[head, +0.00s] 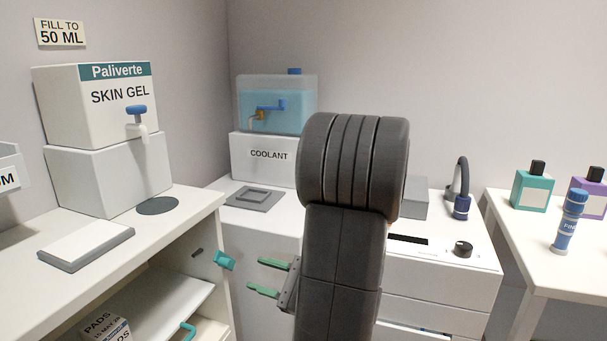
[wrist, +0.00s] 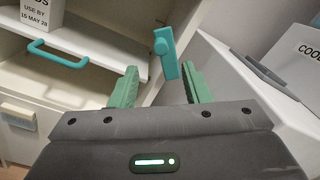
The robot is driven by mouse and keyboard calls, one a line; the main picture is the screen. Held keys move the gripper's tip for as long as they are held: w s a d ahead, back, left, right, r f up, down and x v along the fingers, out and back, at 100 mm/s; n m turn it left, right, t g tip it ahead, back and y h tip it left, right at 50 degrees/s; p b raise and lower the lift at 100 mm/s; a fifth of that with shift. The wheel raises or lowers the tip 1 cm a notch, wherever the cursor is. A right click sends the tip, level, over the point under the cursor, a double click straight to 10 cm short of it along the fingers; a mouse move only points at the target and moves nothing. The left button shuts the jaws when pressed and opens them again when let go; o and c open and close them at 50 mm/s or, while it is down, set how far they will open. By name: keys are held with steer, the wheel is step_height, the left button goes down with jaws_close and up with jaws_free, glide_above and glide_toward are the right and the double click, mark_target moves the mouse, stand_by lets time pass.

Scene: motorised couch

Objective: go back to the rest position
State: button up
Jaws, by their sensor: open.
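My gripper (head: 268,278) has green fingers and points left, in front of the white cabinet's side in the head view. In the wrist view my gripper (wrist: 158,88) is open, its two green fingers apart with nothing held between them. A teal latch or handle (wrist: 165,55) shows just beyond the fingertips in the wrist view; it also shows left of the fingers in the head view (head: 224,260). I cannot tell whether a finger touches it, but a gap shows in the head view. My dark arm hides part of the counter behind it.
A Skin Gel dispenser (head: 98,105) and a flat scale-like pad (head: 86,246) stand on the left counter. A coolant tank (head: 276,105) stands at the back. Bottles (head: 532,188) and a blue tube (head: 568,222) stand on the right table. An open shelf holds a pads box (head: 104,324).

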mark_target(230, 262)
steer(key=x, duration=0.7)
steer(key=shift+w+r, duration=0.1)
steer(key=shift+r, duration=0.25)
steer(key=m, duration=0.1)
steer(key=w+m+p, duration=0.1)
steer(key=shift+d+r+m+p, duration=0.15)
steer(key=shift+d+m+p, duration=0.05)
steer(key=shift+m+p, duration=0.1)
steer(key=shift+s, duration=0.1)
